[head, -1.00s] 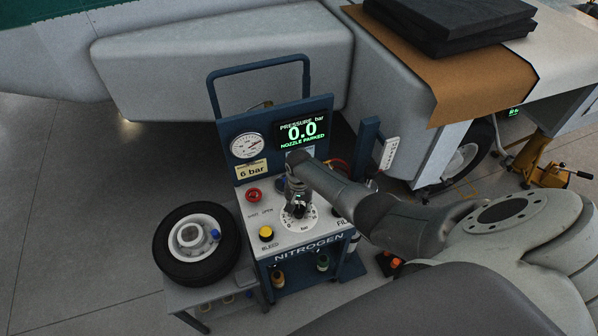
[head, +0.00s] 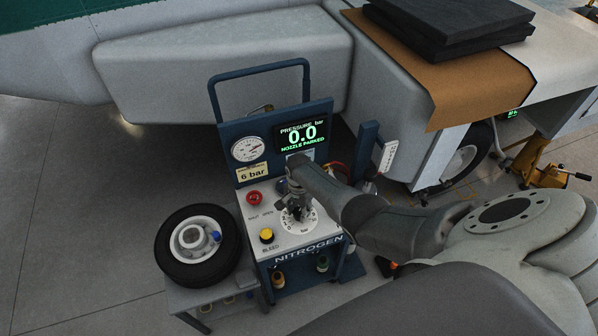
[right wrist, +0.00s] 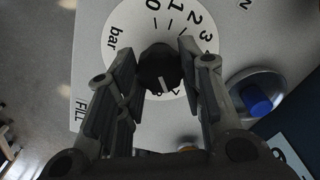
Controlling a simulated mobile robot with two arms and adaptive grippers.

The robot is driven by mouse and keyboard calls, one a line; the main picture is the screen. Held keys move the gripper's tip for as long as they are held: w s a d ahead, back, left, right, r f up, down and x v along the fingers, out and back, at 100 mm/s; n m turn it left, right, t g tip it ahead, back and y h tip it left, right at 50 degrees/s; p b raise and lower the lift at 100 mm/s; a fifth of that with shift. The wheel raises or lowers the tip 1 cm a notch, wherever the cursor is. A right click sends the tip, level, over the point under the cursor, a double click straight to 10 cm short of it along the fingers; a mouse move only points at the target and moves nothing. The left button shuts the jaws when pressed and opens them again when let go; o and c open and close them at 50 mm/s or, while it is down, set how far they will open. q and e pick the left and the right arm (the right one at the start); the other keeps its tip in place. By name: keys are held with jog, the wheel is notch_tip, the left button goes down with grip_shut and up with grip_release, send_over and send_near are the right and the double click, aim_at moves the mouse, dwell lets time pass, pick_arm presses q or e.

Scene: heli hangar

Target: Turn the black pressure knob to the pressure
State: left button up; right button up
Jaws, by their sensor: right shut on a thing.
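The black pressure knob (right wrist: 158,62) sits at the centre of a round white dial (right wrist: 116,45) marked in bar. A white pointer line shows on its lower half in the right wrist view; the figure it points at is partly hidden by my fingers. My right gripper (right wrist: 158,72) is shut on the knob, one finger on each side. The display (head: 301,136) reads 0.0 bar and NOZZLE PARKED. My left gripper is out of view.
A yellow card (head: 252,173) reads 6 bar, below a round gauge (head: 247,148). A red knob (head: 254,198) and a yellow bleed button (head: 267,236) are left of the dial. A wheel (head: 197,246) lies on a low stand at the left.

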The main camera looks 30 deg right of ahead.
aim_at(299, 211)
jog(key=o, duration=1.1)
jog(key=shift+c, duration=0.2)
notch_tip(299, 211, up, 12)
dwell(0.3)
dwell(0.5)
